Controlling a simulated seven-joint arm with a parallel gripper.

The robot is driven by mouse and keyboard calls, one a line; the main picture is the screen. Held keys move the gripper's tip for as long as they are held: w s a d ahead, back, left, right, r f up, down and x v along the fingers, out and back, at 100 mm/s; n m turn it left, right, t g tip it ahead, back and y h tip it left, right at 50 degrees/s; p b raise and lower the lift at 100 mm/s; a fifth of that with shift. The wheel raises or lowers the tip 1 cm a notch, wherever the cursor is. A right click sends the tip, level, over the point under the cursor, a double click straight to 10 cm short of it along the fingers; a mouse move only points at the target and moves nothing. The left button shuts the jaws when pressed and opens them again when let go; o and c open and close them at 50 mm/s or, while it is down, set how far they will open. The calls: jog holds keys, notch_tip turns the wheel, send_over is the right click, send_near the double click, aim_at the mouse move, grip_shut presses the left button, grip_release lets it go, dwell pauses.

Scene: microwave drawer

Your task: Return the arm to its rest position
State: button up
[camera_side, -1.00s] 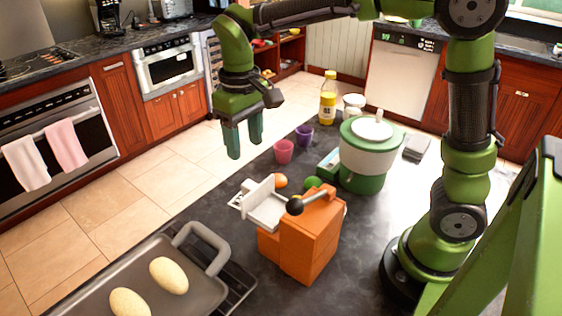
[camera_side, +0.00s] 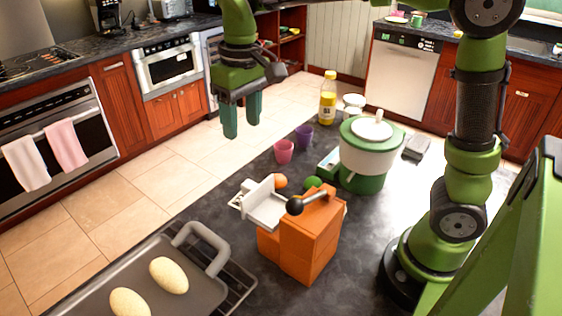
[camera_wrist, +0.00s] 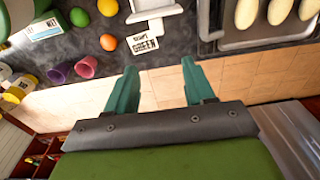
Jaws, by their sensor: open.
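My gripper (camera_side: 242,116) hangs above and beyond the far edge of the dark counter, in the upper middle of the side view. Its two teal fingers point down, stand apart and hold nothing. They also show in the wrist view (camera_wrist: 158,85), spread over the floor tiles just off the counter's edge. The arm is raised, and its upper link is partly cut off by the top of the side view.
On the counter stand an orange box with a white tray (camera_side: 310,240), a green and white cooker (camera_side: 367,158), pink (camera_side: 284,151) and purple (camera_side: 304,137) cups, a yellow bottle (camera_side: 328,100), an orange and a lime. A grey pan (camera_side: 200,290) holds pale oval items. Air around my gripper is clear.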

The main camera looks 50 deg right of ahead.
jog(key=s+d+f+m+t+y, duration=0.1)
jog(key=s+d+m+t, duration=0.3)
jog(key=s, duration=1)
jog(key=shift+d+f+t+y, duration=0.4)
jog(key=shift+d+f+t, duration=0.1)
jog(key=shift+d+t, duration=0.85)
